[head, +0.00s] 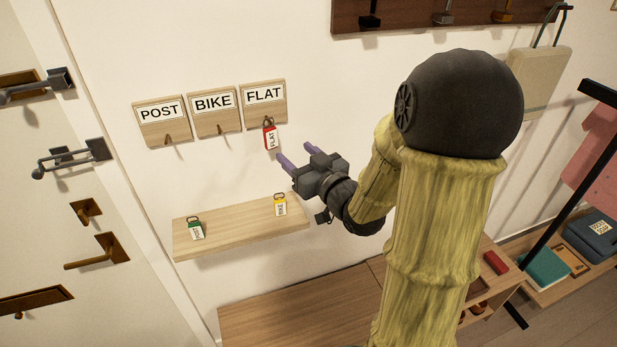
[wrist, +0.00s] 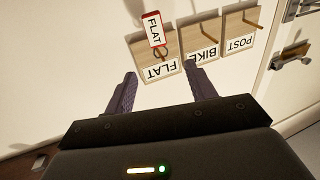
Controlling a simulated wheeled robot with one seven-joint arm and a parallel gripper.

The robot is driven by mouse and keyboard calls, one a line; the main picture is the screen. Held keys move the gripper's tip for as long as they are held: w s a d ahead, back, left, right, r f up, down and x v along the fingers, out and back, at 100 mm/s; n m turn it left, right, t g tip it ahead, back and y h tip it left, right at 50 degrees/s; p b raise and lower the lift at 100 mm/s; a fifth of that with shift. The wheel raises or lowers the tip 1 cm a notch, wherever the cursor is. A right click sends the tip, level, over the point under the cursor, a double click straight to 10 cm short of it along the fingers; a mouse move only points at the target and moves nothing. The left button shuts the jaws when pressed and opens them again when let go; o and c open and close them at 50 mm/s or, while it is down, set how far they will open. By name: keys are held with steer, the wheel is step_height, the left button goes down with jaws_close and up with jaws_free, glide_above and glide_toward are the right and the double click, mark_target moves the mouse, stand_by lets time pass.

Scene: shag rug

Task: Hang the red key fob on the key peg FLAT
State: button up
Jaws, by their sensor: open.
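The red key fob (head: 270,136), with a white FLAT label, hangs by its ring from the peg of the FLAT board (head: 264,104) on the wall. In the wrist view the fob (wrist: 155,29) and the FLAT board (wrist: 151,66) appear upside down ahead of my fingers. My gripper (head: 282,155) is open and empty, just below and right of the fob. Its two purple fingers are apart and do not appear to touch the fob. In the wrist view the gripper (wrist: 160,80) shows nothing between its fingers.
The POST board (head: 162,121) and BIKE board (head: 214,110) have empty pegs. A wooden shelf (head: 238,225) below holds a green fob (head: 196,230) and a yellow fob (head: 280,206). A door with handles (head: 97,250) stands at left. A coat rack (head: 430,14) is above.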

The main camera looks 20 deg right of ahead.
steer(key=b+v, duration=0.4)
steer(key=b, duration=0.1)
steer(key=shift+a, duration=0.2)
steer(key=shift+f, duration=0.1)
stand_by(0.4)
step_height(320, 180, down, 11)
steer(key=s+m+g+h, duration=0.2)
steer(key=m+g+h, duration=0.1)
steer(key=g+h, duration=0.3)
steer(key=s+a+f+g, duration=0.2)
steer(key=s+f+g, duration=0.1)
steer(key=s, duration=0.3)
steer(key=s+a+f+g+y, duration=0.1)
steer(key=s+a+f+g, duration=0.1)
steer(key=s+f+g, duration=0.2)
steer(key=shift+s+f+g, duration=0.35)
steer(key=shift+s+g, duration=0.55)
steer(key=shift+s, duration=0.1)
